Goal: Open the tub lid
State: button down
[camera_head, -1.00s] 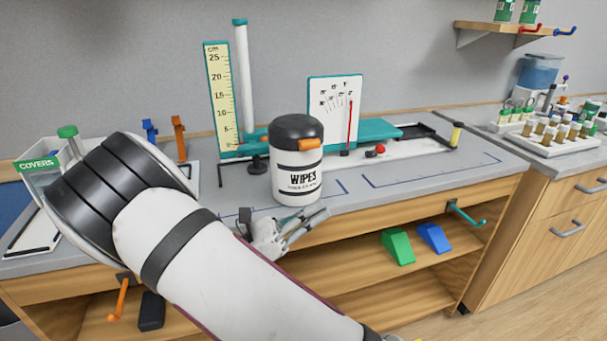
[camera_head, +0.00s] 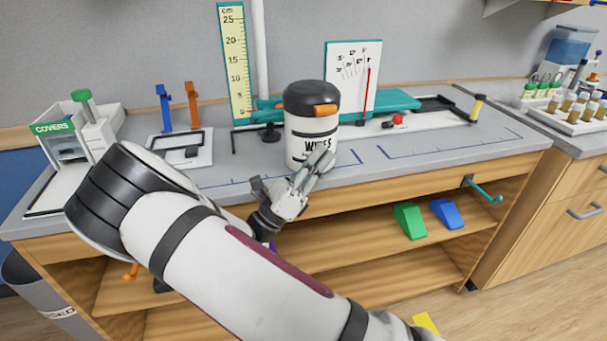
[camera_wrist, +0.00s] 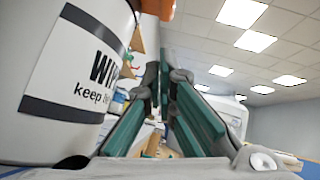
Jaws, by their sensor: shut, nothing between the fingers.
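The tub (camera_head: 303,142) is a white cylinder labelled WIPES, upright on the grey bench top. Its black lid (camera_head: 311,97) is closed, with an orange tab (camera_head: 326,110) on the front right side. My gripper (camera_head: 326,158) is just in front of the tub, below the tab, pointing up and to the right, and covers part of the label. In the wrist view my gripper's fingers (camera_wrist: 165,85) are together and empty, and the tub (camera_wrist: 60,85) fills the left side. I cannot tell whether the fingers touch the tub.
A teal device (camera_head: 385,102) with a ruler (camera_head: 234,62) and a white chart stands behind the tub. A COVERS box (camera_head: 62,142) and blue and orange hooks are at left. Green (camera_head: 409,219) and blue wedges lie on the shelf below.

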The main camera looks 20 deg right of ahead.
jog(key=shift+w+d+r, duration=0.15)
jog(key=shift+w+r, duration=0.05)
jog(key=shift+r, duration=0.6)
jog(key=shift+w+d+r, duration=0.1)
jog(key=shift+w+r, duration=0.15)
jog(key=shift+r, duration=0.5)
jog(key=shift+w+d+r, duration=0.15)
jog(key=shift+w+r, duration=0.05)
jog(key=shift+r, duration=0.6)
